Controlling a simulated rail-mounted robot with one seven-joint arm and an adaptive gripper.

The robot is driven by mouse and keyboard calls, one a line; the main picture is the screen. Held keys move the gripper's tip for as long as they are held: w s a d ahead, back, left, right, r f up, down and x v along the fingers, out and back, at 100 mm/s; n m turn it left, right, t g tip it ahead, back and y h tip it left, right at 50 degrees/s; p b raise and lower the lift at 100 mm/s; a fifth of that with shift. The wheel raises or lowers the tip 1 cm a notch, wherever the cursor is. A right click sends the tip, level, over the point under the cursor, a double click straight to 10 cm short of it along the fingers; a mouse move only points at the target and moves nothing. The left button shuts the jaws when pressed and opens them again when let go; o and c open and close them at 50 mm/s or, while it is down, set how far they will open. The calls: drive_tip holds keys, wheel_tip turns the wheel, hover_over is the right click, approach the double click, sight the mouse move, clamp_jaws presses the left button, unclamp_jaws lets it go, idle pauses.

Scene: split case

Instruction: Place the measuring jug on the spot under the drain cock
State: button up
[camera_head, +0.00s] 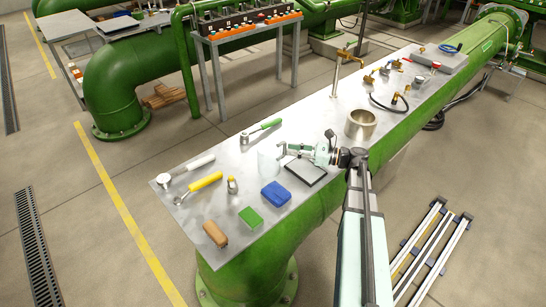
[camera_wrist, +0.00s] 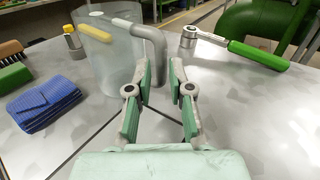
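The measuring jug (camera_head: 268,161) is clear with a grey handle and stands upright on the metal bench top. In the wrist view the jug (camera_wrist: 112,62) is just ahead and left, with its handle (camera_wrist: 157,50) in front of and seemingly between my fingertips. My gripper (camera_head: 286,151) is open, its green-padded fingers (camera_wrist: 160,75) apart on either side of the handle's lower end; contact cannot be told. A brass tap on an upright pipe (camera_head: 336,78), likely the drain cock, stands farther back on the bench. I cannot make out a marked spot under it.
A metal pot (camera_head: 361,125) stands right of my gripper. A black-edged panel (camera_head: 304,171) lies below the gripper. A blue cloth (camera_head: 276,194), green block (camera_head: 250,218), brush (camera_head: 215,234) and green-handled ratchet (camera_head: 262,130) lie around the jug. Brass fittings and a black hose (camera_head: 388,104) crowd the back right.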

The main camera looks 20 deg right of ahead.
sight(285, 152)
drive_tip(key=p+x, duration=0.1)
drive_tip(key=x, duration=0.2)
drive_tip(key=shift+w+a+r, duration=0.1)
drive_tip(key=shift+w+a, duration=0.1)
drive_tip(key=shift+a, duration=0.05)
drive_tip(key=shift+c, duration=0.4)
clamp_jaws()
drive_tip(key=shift+r, duration=0.15)
